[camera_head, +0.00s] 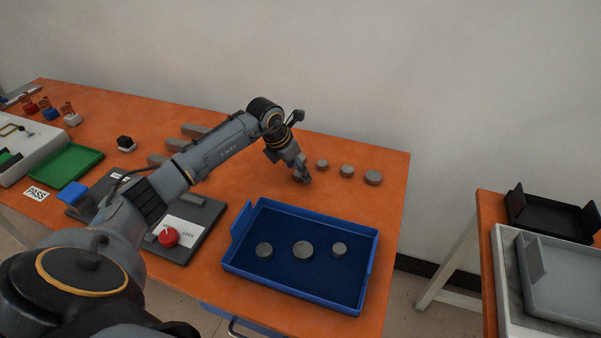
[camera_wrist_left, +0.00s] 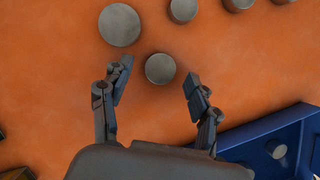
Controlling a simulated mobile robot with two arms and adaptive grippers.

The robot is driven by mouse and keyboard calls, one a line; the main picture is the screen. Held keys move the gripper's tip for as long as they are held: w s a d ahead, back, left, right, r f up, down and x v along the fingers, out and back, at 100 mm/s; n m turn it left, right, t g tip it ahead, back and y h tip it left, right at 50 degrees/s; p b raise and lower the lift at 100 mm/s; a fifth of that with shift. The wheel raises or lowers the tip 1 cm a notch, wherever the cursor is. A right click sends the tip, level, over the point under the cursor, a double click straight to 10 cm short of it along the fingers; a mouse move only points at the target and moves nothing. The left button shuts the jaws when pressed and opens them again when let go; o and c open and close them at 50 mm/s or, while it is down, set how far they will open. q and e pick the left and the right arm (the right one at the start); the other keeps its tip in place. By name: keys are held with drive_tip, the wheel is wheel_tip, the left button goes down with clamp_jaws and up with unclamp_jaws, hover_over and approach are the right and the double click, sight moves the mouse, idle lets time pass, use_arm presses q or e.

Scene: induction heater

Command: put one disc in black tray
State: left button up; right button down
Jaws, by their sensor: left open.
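My left gripper (camera_head: 302,177) reaches down over the orange table near its back edge. In the left wrist view my left gripper (camera_wrist_left: 157,78) is open, with a small grey disc (camera_wrist_left: 160,69) between and slightly beyond its fingertips, not gripped. A larger grey disc (camera_wrist_left: 120,25) lies beside the left finger. In the head view a row of grey discs (camera_head: 321,165) (camera_head: 347,171) (camera_head: 373,177) stands right of the gripper; the arm hides others. The black tray (camera_head: 547,220) sits on a separate table at the far right. My right gripper is not in view.
A blue tray (camera_head: 233,267) with three discs stands in front of my gripper. A grey panel with a red button (camera_head: 168,237) lies under my arm. A grey tray (camera_head: 578,312) stands before the black tray. A floor gap separates the two tables.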

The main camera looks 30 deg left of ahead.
use_arm(q)
drive_tip(key=shift+w+f, duration=0.15)
drive_tip(key=shift+f, duration=0.3)
drive_tip(key=shift+c, duration=0.2)
clamp_jaws()
drive_tip(key=shift+r, duration=0.1)
